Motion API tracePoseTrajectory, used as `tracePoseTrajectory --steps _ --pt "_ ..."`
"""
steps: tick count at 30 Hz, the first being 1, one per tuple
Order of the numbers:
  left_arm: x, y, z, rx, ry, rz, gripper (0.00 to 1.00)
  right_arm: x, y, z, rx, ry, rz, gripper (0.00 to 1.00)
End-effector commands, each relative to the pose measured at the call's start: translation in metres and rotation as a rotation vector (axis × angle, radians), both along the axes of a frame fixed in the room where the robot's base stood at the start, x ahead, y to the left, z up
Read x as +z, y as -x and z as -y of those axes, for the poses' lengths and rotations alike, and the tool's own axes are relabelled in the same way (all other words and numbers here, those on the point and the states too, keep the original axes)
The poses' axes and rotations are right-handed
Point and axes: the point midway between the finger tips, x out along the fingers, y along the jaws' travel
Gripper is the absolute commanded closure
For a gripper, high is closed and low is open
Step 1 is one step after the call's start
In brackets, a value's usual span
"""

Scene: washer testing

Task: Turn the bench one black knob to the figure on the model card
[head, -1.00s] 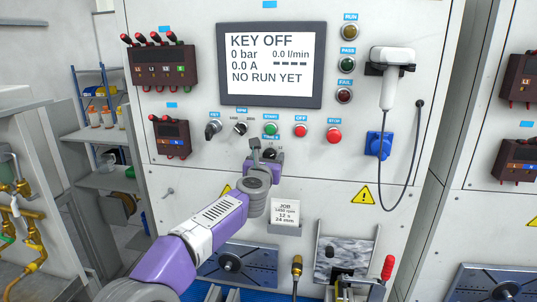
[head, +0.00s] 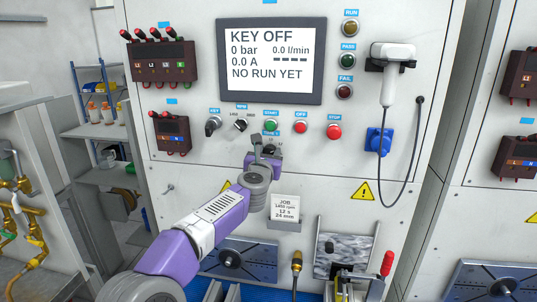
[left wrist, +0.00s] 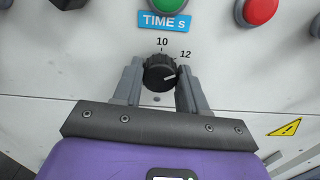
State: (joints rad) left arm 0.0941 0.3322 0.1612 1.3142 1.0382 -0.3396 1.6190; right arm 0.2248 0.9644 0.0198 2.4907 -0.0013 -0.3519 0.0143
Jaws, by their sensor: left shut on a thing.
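The black TIME s knob (left wrist: 160,72) sits below the blue label in the left wrist view, with the figures 10 and 12 printed around it. Its white mark points right and slightly up, towards the 12 side; I cannot tell if it lines up exactly. My left gripper (left wrist: 160,83) is shut on the knob, one finger on each side. In the head view the gripper (head: 266,151) largely covers the knob. The job card (head: 285,208) below reads 12 s among its lines. My right gripper is not in view.
The screen (head: 271,61) reads KEY OFF and NO RUN YET. A key switch (head: 213,124), an RPM knob (head: 240,124), a green start button (head: 271,125) and the red OFF (head: 300,127) and STOP (head: 334,131) buttons sit close above the gripper.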

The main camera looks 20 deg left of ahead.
Motion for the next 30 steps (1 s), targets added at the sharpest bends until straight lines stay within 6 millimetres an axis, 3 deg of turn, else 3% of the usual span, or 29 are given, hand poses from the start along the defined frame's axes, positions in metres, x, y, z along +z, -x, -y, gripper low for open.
tracePoseTrajectory --steps 8,30 --pt "0.001 0.0 0.0 0.0 -0.14 -0.036 0.89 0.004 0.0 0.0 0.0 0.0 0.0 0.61" --pt "0.001 0.0 0.001 0.0 -0.782 -0.203 0.89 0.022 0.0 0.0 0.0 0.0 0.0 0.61"
